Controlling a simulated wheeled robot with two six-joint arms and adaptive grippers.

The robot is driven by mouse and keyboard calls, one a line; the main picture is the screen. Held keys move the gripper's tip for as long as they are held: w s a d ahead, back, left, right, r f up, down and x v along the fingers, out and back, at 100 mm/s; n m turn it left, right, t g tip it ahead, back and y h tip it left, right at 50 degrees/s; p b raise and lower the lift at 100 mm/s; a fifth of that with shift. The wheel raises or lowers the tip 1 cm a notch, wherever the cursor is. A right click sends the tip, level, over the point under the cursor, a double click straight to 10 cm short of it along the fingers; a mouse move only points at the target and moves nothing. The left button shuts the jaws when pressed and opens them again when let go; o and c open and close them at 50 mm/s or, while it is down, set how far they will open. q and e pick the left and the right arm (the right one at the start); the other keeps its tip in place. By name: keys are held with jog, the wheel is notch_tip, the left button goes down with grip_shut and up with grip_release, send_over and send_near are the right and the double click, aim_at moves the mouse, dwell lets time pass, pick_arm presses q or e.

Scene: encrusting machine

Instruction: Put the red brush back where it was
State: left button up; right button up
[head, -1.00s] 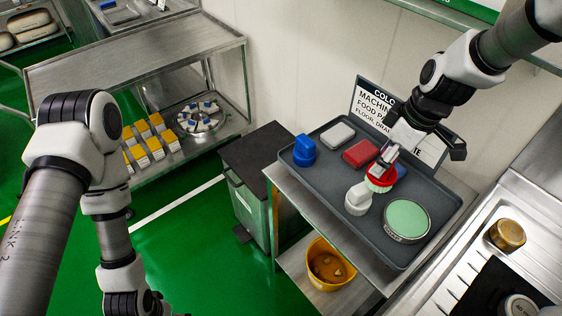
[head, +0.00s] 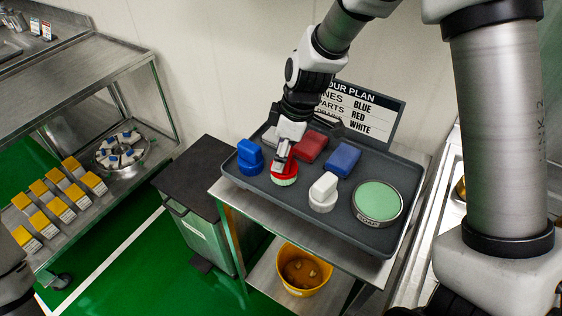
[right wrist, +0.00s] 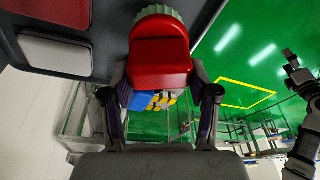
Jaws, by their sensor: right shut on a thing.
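The red brush (head: 284,178) is in my right gripper (head: 283,154), bristles down, over the left front part of the grey tray (head: 245,184). It is between the blue brush (head: 249,157) and the white brush (head: 323,192). In the right wrist view the fingers are shut on the red brush (right wrist: 160,62); its pale bristles point away from the gripper. I cannot tell whether the bristles touch the tray. A dark arm at the right edge of the right wrist view seems to be my left one; its jaws are too small to read.
A red pad (head: 310,147), a blue pad (head: 343,158) and a green round tin (head: 377,203) are on the tray. A sign (head: 365,112) stands behind. A dark-lidded bin (head: 198,175) is to the left; a yellow bucket (head: 303,270) is below.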

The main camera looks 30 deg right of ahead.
aim_at(294, 166)
jog(key=shift+s+d+f, duration=0.1)
jog(key=shift+s+f, duration=0.05)
jog(key=shift+f, duration=1.1)
jog(key=shift+f, duration=0.1)
jog(key=o, duration=1.6)
jog(key=shift+c, duration=0.2)
jog(key=v, duration=1.2)
